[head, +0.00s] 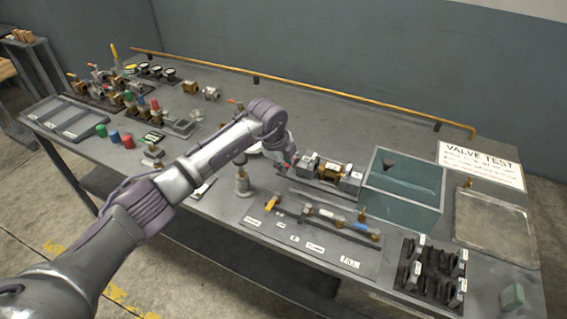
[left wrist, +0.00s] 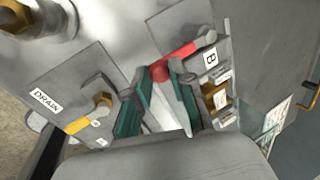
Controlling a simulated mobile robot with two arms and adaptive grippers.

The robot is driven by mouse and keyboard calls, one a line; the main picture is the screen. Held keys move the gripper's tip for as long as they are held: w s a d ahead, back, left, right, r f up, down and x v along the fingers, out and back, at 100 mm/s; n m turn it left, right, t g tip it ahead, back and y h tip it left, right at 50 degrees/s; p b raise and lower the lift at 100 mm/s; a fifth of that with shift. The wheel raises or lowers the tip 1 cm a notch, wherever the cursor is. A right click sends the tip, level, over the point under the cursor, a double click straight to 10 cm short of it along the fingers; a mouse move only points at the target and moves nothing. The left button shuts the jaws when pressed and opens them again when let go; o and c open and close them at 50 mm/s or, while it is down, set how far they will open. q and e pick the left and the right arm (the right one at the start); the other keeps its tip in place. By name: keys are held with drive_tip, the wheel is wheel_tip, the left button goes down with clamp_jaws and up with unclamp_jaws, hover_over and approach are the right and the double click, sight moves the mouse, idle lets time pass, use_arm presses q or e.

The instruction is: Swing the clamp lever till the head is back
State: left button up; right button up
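The clamp with the red lever is part of the test fixture (head: 330,172) in the middle of the bench. In the left wrist view the red lever (left wrist: 180,54) slopes from a grey pivot down to a round red knob. A plate marked B sits beside it. My left gripper (head: 290,160) is at the fixture's left end. In the left wrist view the teal-padded fingertips (left wrist: 160,77) are a little apart, with the knob at or between them. I cannot tell whether both pads touch it. The clamp head is not clear in either view. My right gripper is not in view.
A clear tank (head: 403,187) stands right of the fixture. In front lies a labelled board (head: 300,241) with a DRAIN label (left wrist: 46,100) and a yellow handle (left wrist: 77,126). A brass-topped post (head: 243,182) stands close below my left forearm. A black rack (head: 432,270) is front right.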

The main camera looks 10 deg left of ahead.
use_arm(q)
drive_tip(key=o, duration=0.4)
drive_tip(key=v, duration=1.2)
drive_tip(key=shift+w+f, duration=0.1)
